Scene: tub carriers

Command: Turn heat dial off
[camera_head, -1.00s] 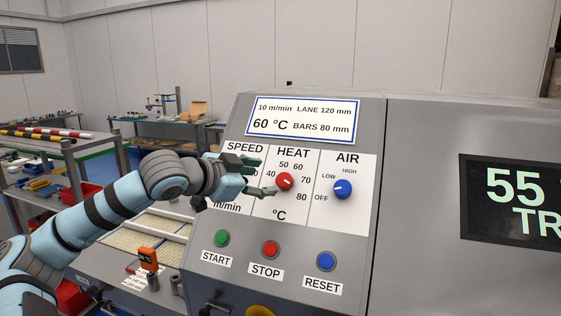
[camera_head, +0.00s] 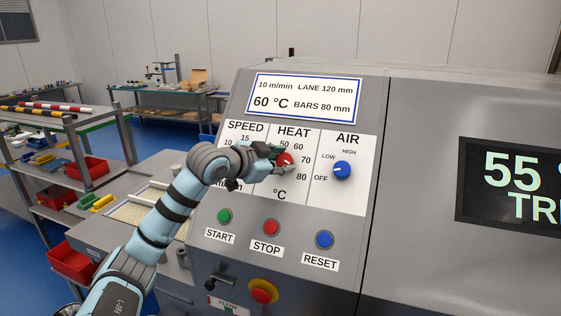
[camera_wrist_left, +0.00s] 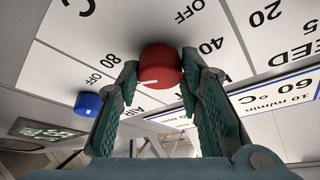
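The red heat dial (camera_head: 284,159) is on the white sloped control panel (camera_head: 345,203), between the speed and air scales. My left gripper (camera_head: 285,160) reaches it from the left and partly covers it and its scale. In the left wrist view, the red dial (camera_wrist_left: 160,67) sits between the two green fingertips (camera_wrist_left: 160,72), which appear to touch its sides. A white pointer mark shows on its face. An OFF label and the numbers 40 and 80 are printed around it. My right gripper is not in view.
The blue air knob (camera_head: 342,170) is right of the heat dial. Green (camera_head: 224,215), red (camera_head: 271,227) and blue (camera_head: 324,239) buttons lie below, with a red emergency button (camera_head: 263,291) lower. A display (camera_head: 304,98) above reads 60 °C.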

